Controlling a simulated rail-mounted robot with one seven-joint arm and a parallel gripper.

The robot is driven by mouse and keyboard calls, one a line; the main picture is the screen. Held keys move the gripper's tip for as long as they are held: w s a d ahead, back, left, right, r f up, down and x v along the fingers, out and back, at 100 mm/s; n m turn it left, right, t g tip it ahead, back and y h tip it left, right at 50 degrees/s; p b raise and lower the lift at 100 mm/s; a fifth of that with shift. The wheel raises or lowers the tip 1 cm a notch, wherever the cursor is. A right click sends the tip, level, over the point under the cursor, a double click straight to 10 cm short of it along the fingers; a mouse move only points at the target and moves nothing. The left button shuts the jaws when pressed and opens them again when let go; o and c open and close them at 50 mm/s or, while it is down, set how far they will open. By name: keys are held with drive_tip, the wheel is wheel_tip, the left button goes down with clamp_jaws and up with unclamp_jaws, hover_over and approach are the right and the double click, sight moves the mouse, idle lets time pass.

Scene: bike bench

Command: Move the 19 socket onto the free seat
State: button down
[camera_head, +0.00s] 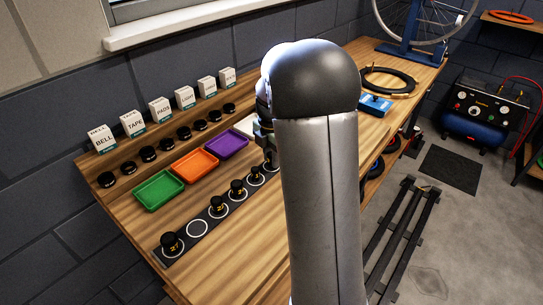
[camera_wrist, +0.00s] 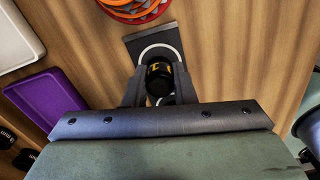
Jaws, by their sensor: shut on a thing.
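My gripper (camera_wrist: 158,84) is shut on a black socket (camera_wrist: 160,76) with partly readable yellow marking, in the wrist view. The socket sits between the two fingers over the dark socket strip (camera_wrist: 134,43). A white seat ring (camera_wrist: 146,52) shows just beyond the socket, and part of another ring shows below it. I cannot tell whether the socket touches the strip. There, a socket marked 27 (camera_head: 173,244) stands at the near end, then an empty white-ringed seat (camera_head: 197,228), then several more sockets (camera_head: 218,207).
Green (camera_head: 158,190), orange (camera_head: 194,165) and purple (camera_head: 227,144) trays lie behind the strip. Several small boxes (camera_head: 161,110) and black round parts (camera_head: 148,153) line the bench's back. Red-orange coils (camera_wrist: 140,8) lie just beyond the strip's end in the wrist view.

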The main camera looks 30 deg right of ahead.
drive_tip(key=shift+f, duration=0.15)
drive_tip(key=shift+f, duration=0.15)
drive_tip(key=c, duration=1.2)
unclamp_jaws()
